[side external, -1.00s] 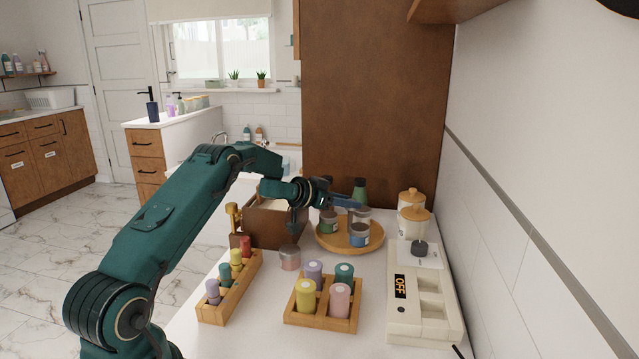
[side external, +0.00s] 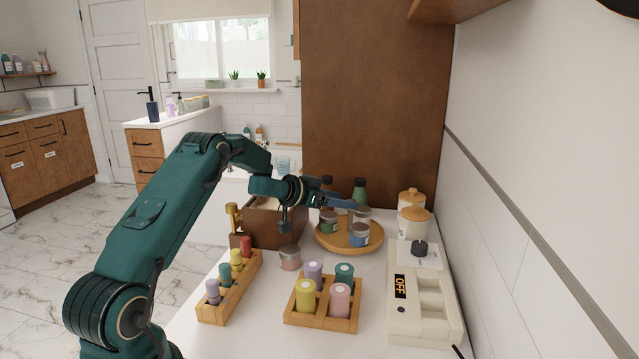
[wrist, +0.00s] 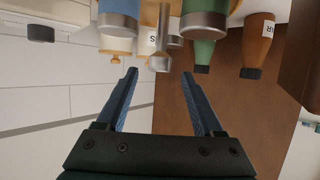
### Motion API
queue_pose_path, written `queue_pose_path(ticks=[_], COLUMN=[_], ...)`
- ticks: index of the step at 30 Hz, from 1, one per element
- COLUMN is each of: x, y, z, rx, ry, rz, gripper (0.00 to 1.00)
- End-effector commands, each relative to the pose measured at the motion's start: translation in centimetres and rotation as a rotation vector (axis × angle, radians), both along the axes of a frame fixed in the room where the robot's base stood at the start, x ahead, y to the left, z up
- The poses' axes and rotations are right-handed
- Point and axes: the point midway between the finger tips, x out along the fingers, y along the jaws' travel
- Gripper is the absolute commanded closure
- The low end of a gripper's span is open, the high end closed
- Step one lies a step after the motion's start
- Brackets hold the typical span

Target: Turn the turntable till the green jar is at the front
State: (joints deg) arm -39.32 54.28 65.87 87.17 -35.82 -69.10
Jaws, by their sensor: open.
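The round wooden turntable (side external: 349,243) stands at the far end of the counter. The green jar (side external: 328,224) with a grey lid is on its left part. The blue jar (side external: 359,236) is at its near right, and a paler jar (side external: 362,214) is partly hidden behind. My gripper (side external: 352,203) is above the turntable, pointing right, its fingers apart and empty. The wrist view, which looks inverted, shows the blue jar (wrist: 120,18) and green jar (wrist: 204,24) beyond the open fingers, with a grey upright piece between them. I see no contact with the jars.
A brown box (side external: 277,226) is left of the turntable. A white device reading OFF (side external: 423,310) and lidded canisters (side external: 413,222) line the right wall. A brown panel (side external: 375,100) rises behind.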

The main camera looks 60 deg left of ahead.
Motion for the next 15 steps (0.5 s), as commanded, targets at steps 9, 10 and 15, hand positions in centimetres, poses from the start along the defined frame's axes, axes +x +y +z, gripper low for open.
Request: queue_pose_path(ticks=[9, 10, 15], x=[-2.4, -2.5, -2.6], y=[0.1, 0.0, 0.0], z=[1.0, 1.1, 1.1], rx=[0.0, 0.0, -0.001], ry=[-0.002, -0.001, -0.001], rz=[0.002, 0.002, 0.001], gripper=[0.31, 0.31, 0.31])
